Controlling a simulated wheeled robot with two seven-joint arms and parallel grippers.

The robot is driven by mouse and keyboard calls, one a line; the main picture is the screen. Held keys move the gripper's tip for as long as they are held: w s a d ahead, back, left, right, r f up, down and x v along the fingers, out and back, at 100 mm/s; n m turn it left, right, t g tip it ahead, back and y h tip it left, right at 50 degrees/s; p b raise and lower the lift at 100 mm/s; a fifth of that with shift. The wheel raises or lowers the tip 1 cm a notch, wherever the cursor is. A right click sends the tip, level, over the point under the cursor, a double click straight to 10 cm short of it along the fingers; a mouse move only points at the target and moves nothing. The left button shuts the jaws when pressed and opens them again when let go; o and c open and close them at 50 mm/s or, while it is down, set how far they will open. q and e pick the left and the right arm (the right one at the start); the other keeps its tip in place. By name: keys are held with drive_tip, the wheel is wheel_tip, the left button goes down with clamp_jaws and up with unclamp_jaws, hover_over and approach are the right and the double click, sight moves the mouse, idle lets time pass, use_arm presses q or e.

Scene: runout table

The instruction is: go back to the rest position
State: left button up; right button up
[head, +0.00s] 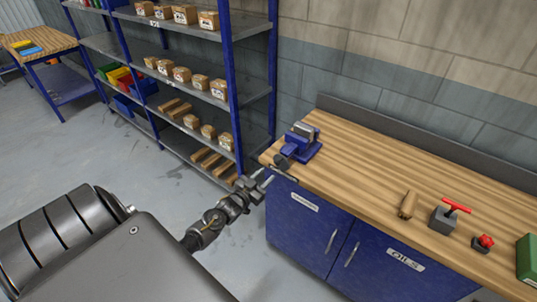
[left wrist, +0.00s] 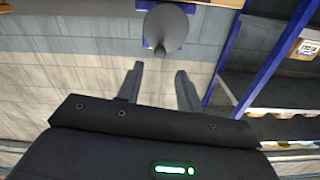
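My left gripper (head: 264,180) is at the front left corner of the wooden workbench (head: 370,185), just in front of and below the blue vise (head: 302,146). In the left wrist view its two fingers (left wrist: 158,82) stand apart with nothing between them. A grey round part with a blue body behind it (left wrist: 165,25) shows beyond the fingertips; it looks like the vise. The fingers look clear of it, though the exact gap is hard to tell. My right gripper is in neither view.
On the bench lie a wooden piece (head: 408,204), a grey block with a red T-handle (head: 445,219), a small red-topped part (head: 483,243) and a green box (head: 528,260). Blue shelving (head: 228,85) with cartons stands behind left. Grey floor (head: 110,160) is open at left.

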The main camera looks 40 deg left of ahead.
use_arm(q)
drive_tip(key=s+d+f+g+b, duration=0.1)
drive_tip(key=s+f+g+b, duration=0.3)
drive_tip(key=f, duration=0.7)
drive_tip(key=s+d+f+g+p, duration=0.1)
drive_tip(key=s+f+g, duration=0.1)
drive_tip(key=s+f, duration=0.65)
drive_tip(key=s+d+f+g+b, duration=0.2)
drive_tip(key=s+f+g, duration=0.15)
drive_tip(key=f, duration=0.85)
drive_tip(key=s+d+f+g+b, duration=0.2)
drive_tip(key=s+d+f+b, duration=0.1)
drive_tip(key=s+f, duration=0.5)
drive_tip(key=s+d+f+g+b, duration=0.3)
drive_tip(key=s+d+f, duration=0.2)
drive_tip(key=s, duration=0.9)
drive_tip(key=s+d+f+g+b, duration=0.2)
drive_tip(key=s+d+f+b, duration=0.1)
drive_tip(key=s+f, duration=0.7)
drive_tip(key=shift+s+d+f+m, duration=0.3)
drive_tip(key=shift+s+d+m, duration=0.1)
drive_tip(key=shift+s+d, duration=0.45)
drive_tip(key=shift+g, duration=0.25)
